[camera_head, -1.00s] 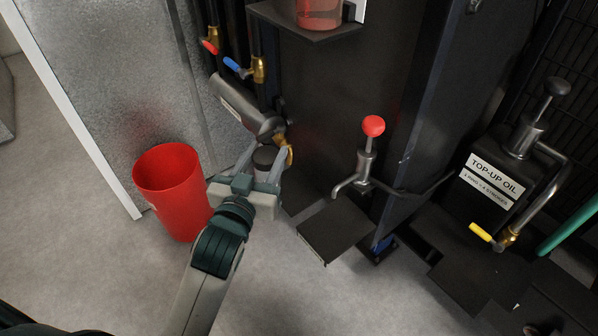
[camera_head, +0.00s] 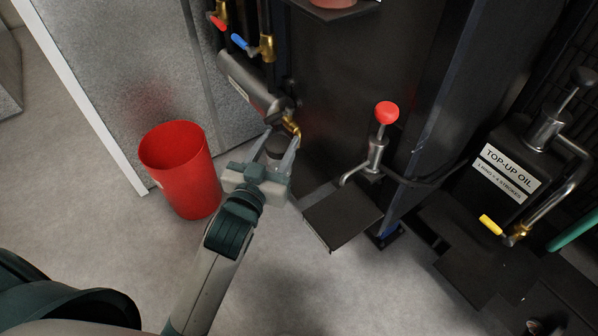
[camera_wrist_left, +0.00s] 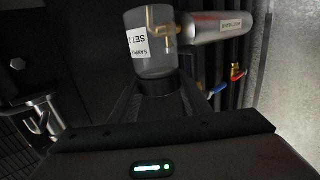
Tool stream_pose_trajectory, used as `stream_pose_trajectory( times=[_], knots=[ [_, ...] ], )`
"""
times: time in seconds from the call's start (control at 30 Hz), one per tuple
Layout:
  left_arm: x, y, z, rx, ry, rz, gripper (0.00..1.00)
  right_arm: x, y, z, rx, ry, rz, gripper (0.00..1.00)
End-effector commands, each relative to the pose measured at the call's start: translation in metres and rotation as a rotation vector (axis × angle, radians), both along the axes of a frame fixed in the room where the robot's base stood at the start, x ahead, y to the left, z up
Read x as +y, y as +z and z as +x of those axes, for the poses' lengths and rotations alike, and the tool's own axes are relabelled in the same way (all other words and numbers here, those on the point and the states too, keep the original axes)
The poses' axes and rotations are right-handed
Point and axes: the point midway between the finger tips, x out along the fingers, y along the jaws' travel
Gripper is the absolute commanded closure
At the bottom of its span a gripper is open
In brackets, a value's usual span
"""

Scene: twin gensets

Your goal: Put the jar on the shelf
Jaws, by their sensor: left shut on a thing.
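My left gripper (camera_head: 277,150) is shut on the jar, just under the brass spout (camera_head: 291,126) of a grey cylinder (camera_head: 250,85). The jar's dark end (camera_head: 279,144) shows between the fingers in the head view; the fingers hide much of it. In the left wrist view the jar (camera_wrist_left: 148,40) is clear and greyish with a white sample label, and the spout overlaps it. I cannot tell whether they touch. A small dark shelf (camera_head: 342,215) sticks out under a red-knobbed pump. Another dark shelf (camera_head: 335,10) at the top edge bears a reddish vessel. My right gripper is not in view.
A red bin (camera_head: 180,172) stands on the floor left of my gripper. Red and blue valve levers (camera_head: 240,41) are above the cylinder. The red-knobbed pump (camera_head: 376,150) and a top-up oil unit (camera_head: 510,165) are to the right. Floor in front is clear.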

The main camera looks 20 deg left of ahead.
Motion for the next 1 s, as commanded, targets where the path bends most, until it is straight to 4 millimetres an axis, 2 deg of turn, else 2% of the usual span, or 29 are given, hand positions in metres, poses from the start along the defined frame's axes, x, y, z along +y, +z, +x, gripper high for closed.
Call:
stream_pose_trajectory(
  times=[0.03,0.2,0.4,0.57,1.0],
  knots=[
    [0.000,-0.020,-0.004,0.011,-0.006,0.000,0.94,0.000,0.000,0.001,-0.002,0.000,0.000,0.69],
    [-0.001,-0.077,-0.025,0.013,-0.028,-0.001,0.94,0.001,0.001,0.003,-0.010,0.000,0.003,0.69],
    [0.002,-0.126,-0.054,0.005,-0.037,-0.006,0.94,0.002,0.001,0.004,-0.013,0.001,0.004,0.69],
    [0.003,-0.140,-0.065,-0.001,-0.038,-0.008,0.94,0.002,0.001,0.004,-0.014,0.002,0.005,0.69],
    [0.003,-0.140,-0.061,-0.003,-0.039,-0.008,0.94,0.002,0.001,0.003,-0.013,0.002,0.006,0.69]
  ],
)
